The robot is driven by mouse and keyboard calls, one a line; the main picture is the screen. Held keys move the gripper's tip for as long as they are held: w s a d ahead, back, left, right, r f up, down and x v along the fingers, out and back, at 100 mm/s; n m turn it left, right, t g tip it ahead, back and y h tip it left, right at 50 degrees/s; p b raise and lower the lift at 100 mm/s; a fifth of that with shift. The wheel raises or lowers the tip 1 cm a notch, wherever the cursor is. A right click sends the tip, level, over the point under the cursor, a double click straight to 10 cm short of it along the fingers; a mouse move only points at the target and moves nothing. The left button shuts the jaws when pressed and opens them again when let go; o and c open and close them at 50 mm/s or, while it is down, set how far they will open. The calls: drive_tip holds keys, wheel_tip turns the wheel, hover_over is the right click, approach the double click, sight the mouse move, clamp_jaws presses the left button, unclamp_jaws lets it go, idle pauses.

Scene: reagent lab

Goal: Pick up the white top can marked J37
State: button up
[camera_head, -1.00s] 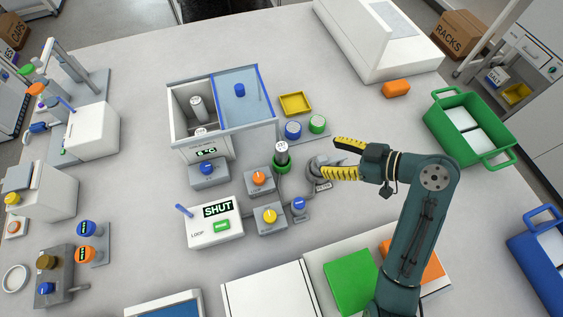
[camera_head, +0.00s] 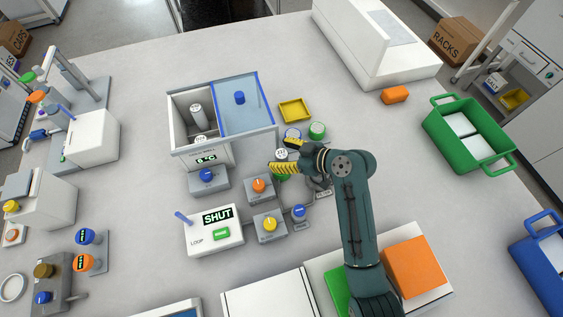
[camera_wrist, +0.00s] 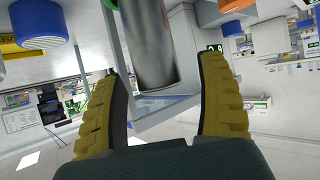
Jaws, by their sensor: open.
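A can with a white top (camera_head: 281,154) stands in a green holder (camera_head: 281,177) right of the open-topped box. Its marking is too small to read, so I cannot confirm J37. My gripper (camera_head: 279,158) is open, with its yellow fingers on either side of this can and its body to the right. In the wrist view a grey metal can body (camera_wrist: 148,45) stands between the spread fingers of my gripper (camera_wrist: 160,68), with no clear contact. Two other white-topped cans are in the box, one further back (camera_head: 196,106) and one at the front (camera_head: 200,139).
Blue (camera_head: 207,175), orange (camera_head: 259,185) and yellow (camera_head: 269,224) knobs sit close by. A yellow tray (camera_head: 295,111) and a green-capped item (camera_head: 317,130) are just behind.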

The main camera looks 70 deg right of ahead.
clamp_jaws()
idle(0.3)
